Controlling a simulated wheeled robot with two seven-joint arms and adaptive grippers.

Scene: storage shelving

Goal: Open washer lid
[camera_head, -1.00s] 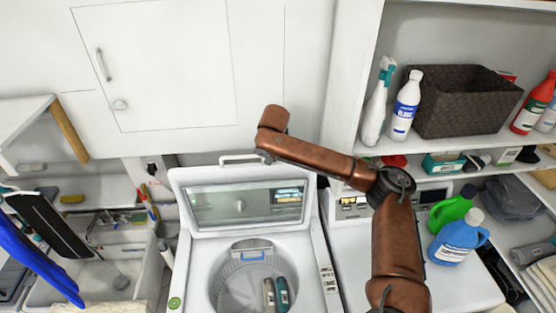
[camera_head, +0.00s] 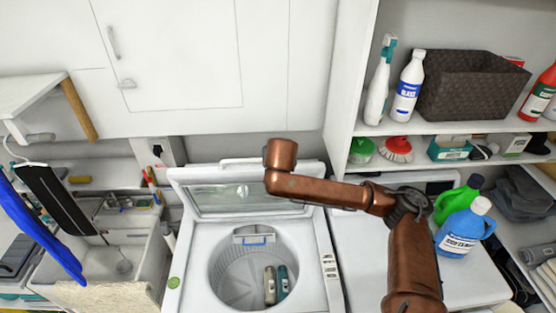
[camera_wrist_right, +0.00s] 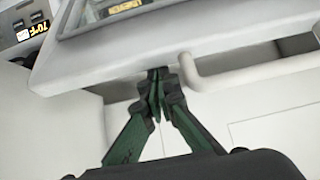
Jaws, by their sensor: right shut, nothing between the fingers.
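The white washer (camera_head: 310,255) stands in the lower middle of the head view, its tub open. Its lid (camera_head: 305,200) is raised at the back, its windowed inner face toward me; a handle bar (camera_head: 240,161) shows on its upper edge. My right arm reaches across from the right, ending above the lid's upper edge; its gripper is hidden in the head view. In the wrist view my right gripper (camera_wrist_right: 158,78) is shut and empty, fingertips close to the lid's edge (camera_wrist_right: 110,62) and beside the handle (camera_wrist_right: 200,85). I cannot tell whether they touch. My left gripper is not in view.
A tray (camera_head: 255,240) and two bottles (camera_head: 275,285) show in the tub. Green (camera_head: 455,200) and blue (camera_head: 465,230) jugs stand to the right of the washer. A shelf with a dark basket (camera_head: 470,90) is at right. A sink (camera_head: 135,255) is at left.

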